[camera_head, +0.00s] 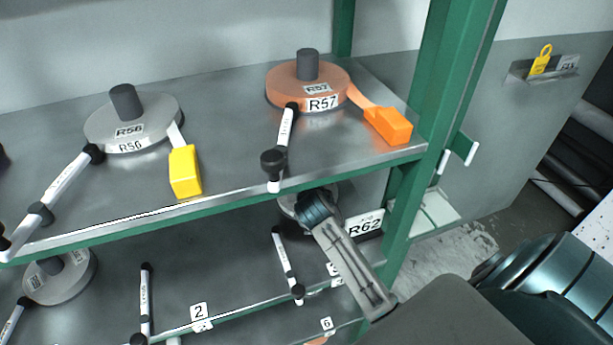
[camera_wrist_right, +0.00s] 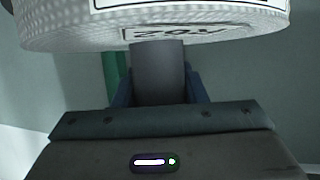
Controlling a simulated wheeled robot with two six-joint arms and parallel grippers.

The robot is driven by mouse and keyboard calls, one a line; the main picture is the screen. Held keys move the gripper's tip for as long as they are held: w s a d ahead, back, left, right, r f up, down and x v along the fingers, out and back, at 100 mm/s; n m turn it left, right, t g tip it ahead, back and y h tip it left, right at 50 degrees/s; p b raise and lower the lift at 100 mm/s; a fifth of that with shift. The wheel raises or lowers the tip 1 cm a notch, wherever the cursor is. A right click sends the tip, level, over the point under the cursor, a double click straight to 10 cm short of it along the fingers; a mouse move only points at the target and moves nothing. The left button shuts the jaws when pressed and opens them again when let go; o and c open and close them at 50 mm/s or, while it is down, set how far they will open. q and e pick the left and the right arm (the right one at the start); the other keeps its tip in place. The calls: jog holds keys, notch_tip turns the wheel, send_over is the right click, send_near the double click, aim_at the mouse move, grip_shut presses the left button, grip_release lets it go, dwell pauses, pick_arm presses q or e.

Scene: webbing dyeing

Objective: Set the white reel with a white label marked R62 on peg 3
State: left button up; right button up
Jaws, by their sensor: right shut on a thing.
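The white reel marked R62 (camera_wrist_right: 60,32) fills the top of the right wrist view, its label upside down there. My right gripper (camera_wrist_right: 158,78) is shut on the dark grey cylinder at the reel's middle. In the head view my right gripper (camera_head: 316,207) reaches under the upper shelf, and the R62 label (camera_head: 365,224) shows beside it; most of the reel is hidden by the shelf edge and gripper. A number tag (camera_head: 335,269) on the lower shelf edge is partly covered by my arm, so I cannot read it fully. Peg 3 itself is not visible. My left gripper is not in view.
The upper shelf (camera_head: 225,122) holds a white R56 reel (camera_head: 160,108) with a yellow block and an orange R57 reel (camera_head: 285,90). Another reel (camera_head: 62,283) sits lower left. White rods with black ends (camera_head: 286,265) stick out forward. A green post (camera_head: 410,210) stands right of my gripper.

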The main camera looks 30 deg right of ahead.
jog(key=shift+w+f, duration=0.15)
jog(key=shift+f, duration=0.25)
jog(key=shift+f+b, duration=0.8)
jog(key=shift+b, duration=0.3)
jog(key=shift+f+b, duration=0.9)
jog(key=shift+f, duration=0.65)
jog(key=o, duration=1.3)
jog(key=shift+s, duration=0.2)
